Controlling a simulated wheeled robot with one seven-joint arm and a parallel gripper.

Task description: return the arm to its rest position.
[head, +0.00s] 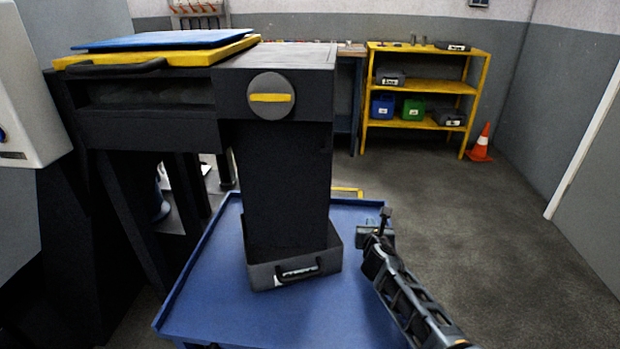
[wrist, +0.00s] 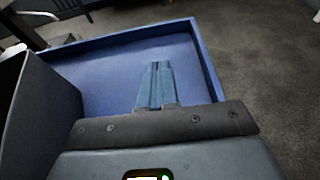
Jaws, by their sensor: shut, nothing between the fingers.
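My gripper (head: 386,218) is at the end of my dark arm, which reaches up from the lower right in the head view. It is over the right edge of the blue cart top (head: 215,310). In the wrist view, the two fingers of my gripper (wrist: 157,66) are together with nothing between them. They show against the blue cart top (wrist: 110,75), inside its raised rim, and look apart from the bin at the left. How high they are above the surface is hard to tell.
A dark grey bin (head: 262,277) stands on the cart, also at the left of the wrist view (wrist: 45,105). A tall black block (head: 285,180) rises behind its front. A yellow shelf (head: 420,87) and an orange cone (head: 481,145) stand behind. Floor (head: 510,230) at right is clear.

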